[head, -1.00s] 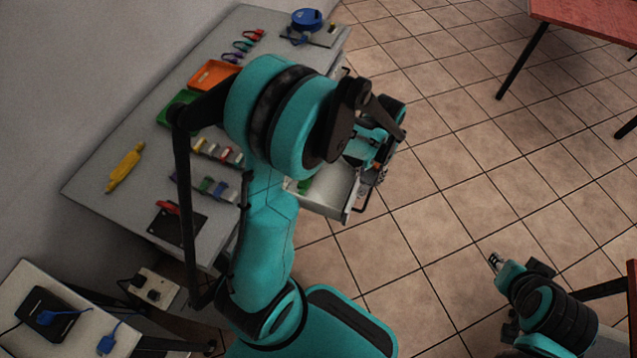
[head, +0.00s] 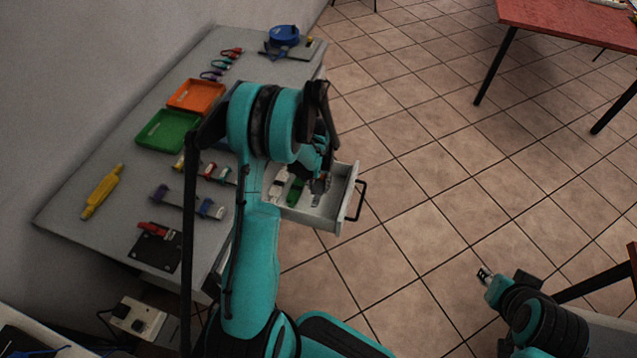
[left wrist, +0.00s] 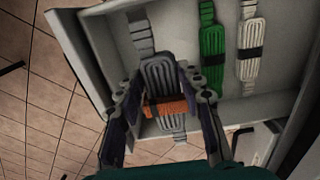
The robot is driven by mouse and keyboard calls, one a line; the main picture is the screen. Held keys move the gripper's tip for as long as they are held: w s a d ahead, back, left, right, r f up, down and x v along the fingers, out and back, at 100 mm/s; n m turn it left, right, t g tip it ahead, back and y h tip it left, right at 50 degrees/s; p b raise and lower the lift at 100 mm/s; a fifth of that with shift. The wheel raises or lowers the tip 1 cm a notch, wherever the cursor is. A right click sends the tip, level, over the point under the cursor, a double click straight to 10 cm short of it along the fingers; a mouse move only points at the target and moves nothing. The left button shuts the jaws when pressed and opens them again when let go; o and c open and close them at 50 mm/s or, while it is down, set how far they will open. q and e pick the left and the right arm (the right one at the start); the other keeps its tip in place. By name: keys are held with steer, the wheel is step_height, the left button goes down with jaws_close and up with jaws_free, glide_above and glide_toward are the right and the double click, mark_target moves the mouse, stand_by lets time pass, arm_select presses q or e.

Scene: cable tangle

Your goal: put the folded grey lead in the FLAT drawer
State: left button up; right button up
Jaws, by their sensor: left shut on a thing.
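The folded grey lead (left wrist: 160,77) has an orange band and is between the fingers of my left gripper (left wrist: 162,92) in the left wrist view. My left gripper (head: 319,182) is shut on it, over the open drawer (head: 325,221). The drawer also shows in the left wrist view (left wrist: 93,60); I cannot tell if the lead touches its floor. A green lead (left wrist: 212,55) and a white lead (left wrist: 250,50), both with black bands, lie inside. No drawer label is readable. My right gripper (head: 484,274) is over the floor, too small to judge.
The drawer is pulled out from a grey workbench (head: 80,225). On the bench are a green tray (head: 168,131), an orange tray (head: 196,95), a yellow tool (head: 101,192) and coloured clips. A red table (head: 570,18) stands far right. Open tiled floor lies between.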

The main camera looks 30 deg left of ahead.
arm_select(q)
step_height(320, 180, down, 8)
steer(key=b, duration=0.4)
steer(key=shift+f+b, duration=0.15)
steer(key=shift+b, duration=0.15)
steer(key=shift+f, duration=0.1)
steer(key=shift+f, duration=0.45)
stand_by(0.7)
steer(key=o, duration=1.4)
steer(key=shift+r, duration=0.1)
steer(key=shift+r+p, duration=2.8)
steer(key=shift+r, duration=1.7)
